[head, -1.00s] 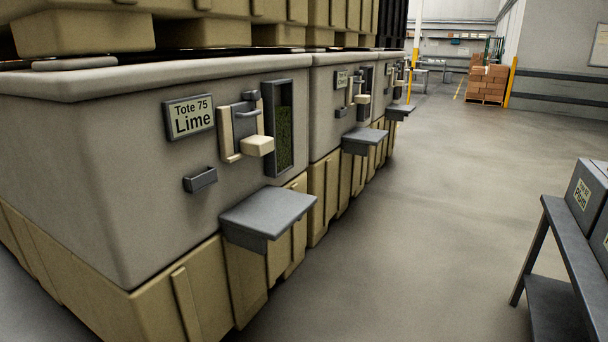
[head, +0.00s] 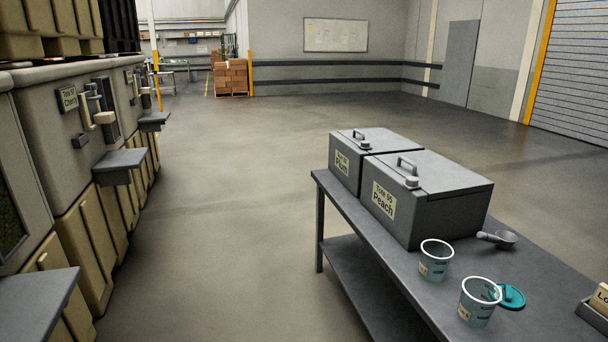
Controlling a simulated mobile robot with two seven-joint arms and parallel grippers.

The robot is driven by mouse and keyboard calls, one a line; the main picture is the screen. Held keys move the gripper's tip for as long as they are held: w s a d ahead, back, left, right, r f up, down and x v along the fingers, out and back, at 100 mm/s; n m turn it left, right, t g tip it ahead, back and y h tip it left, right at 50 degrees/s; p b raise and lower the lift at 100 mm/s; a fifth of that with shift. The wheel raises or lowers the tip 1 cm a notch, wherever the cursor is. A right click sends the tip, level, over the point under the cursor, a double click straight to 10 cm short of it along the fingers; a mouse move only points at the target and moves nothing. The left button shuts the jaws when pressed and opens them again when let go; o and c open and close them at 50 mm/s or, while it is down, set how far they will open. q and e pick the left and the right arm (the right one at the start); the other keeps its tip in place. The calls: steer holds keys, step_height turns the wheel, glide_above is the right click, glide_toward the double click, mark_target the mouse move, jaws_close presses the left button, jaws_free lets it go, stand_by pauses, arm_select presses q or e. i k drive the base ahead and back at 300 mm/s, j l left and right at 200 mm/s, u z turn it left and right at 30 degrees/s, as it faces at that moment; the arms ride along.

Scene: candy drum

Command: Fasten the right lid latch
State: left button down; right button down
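No lid latch that I can identify as the right one shows in the head view. Two grey lidded boxes stand on a dark table (head: 345,235). The nearer box (head: 445,215) has a label reading Peach, a lid handle and a round knob at its front edge. The farther box (head: 346,168) has a label that seems to read Plum, with a similar handle and knob. Both lids look closed. Neither of my grippers is in view.
Two open teal cups (head: 436,262), (head: 479,303), a teal lid (head: 511,296) and a metal scoop (head: 504,239) lie on the table. Totes with dispensers and grey shelves (head: 119,165) line the left. Open floor (head: 220,220) lies between. Stacked cartons (head: 230,77) stand far back.

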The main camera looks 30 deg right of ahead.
mark_target(412, 184)
steer(key=i+z, duration=0.2)
steer(key=z, duration=0.15)
steer(key=i+z, duration=0.2)
steer(key=z, duration=0.15)
steer(key=i+j+z, duration=0.15)
steer(key=z, duration=0.2)
steer(key=i+j+z, duration=0.15)
steer(key=z, duration=0.25)
steer(key=i+j+z, duration=0.25)
steer(key=z, duration=0.2)
steer(key=i+j+z, duration=0.25)
steer(key=z, duration=0.15)
steer(key=i+j+z, duration=0.15)
steer(key=j+z, duration=0.25)
steer(key=i+j+z, duration=0.15)
steer(key=j+z, duration=1)
steer(key=j, duration=0.15)
steer(key=j+z, duration=0.25)
steer(key=j, duration=0.45)
